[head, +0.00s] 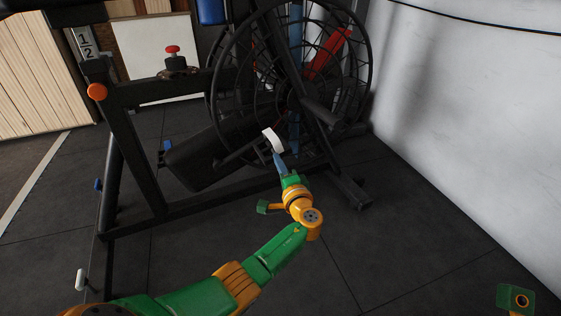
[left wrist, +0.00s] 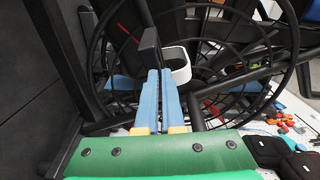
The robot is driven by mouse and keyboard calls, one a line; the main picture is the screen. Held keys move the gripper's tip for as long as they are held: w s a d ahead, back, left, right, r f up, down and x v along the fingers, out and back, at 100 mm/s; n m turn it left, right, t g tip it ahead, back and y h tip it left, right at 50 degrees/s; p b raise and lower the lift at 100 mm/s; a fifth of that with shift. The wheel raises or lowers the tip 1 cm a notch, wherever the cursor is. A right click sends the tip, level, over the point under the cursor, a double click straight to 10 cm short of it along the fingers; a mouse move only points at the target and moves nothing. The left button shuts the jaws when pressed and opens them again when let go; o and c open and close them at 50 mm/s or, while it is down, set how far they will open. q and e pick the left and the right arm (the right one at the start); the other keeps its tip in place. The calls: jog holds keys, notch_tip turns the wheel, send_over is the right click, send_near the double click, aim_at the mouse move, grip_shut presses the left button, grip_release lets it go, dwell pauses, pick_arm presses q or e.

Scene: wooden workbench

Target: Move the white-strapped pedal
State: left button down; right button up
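The white-strapped pedal (head: 272,141) is on the crank side of a black fan bike, low in front of its big wheel. In the left wrist view its white strap (left wrist: 181,66) forms a loop beside a dark pedal block (left wrist: 149,46). My left gripper (head: 277,157) reaches up to the pedal from below. Its blue fingers (left wrist: 160,72) lie nearly together, with only a thin gap and nothing seen between them. The tips overlap the pedal in view; I cannot tell whether they touch it. My right gripper's fingers are out of view.
The bike's black frame (head: 135,150) and caged fan wheel (head: 240,60) crowd the space around the pedal. A white wall (head: 470,120) stands at the right. Dark floor tiles (head: 400,240) in front of the bike are clear.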

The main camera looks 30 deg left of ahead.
pick_arm(q)
jog(key=shift+a+r, duration=0.3)
jog(key=shift+a, duration=0.15)
dwell(0.3)
jog(key=c, duration=0.7)
grip_release()
jog(key=shift+f, duration=0.1)
jog(key=p+v, duration=0.1)
jog(key=v, duration=0.1)
jog(key=p+v, duration=0.1)
jog(key=v, duration=0.2)
jog(key=f+p+v, duration=0.1)
jog(key=v, duration=0.2)
jog(key=shift+w+d, duration=0.2)
jog(key=shift+d, duration=0.35)
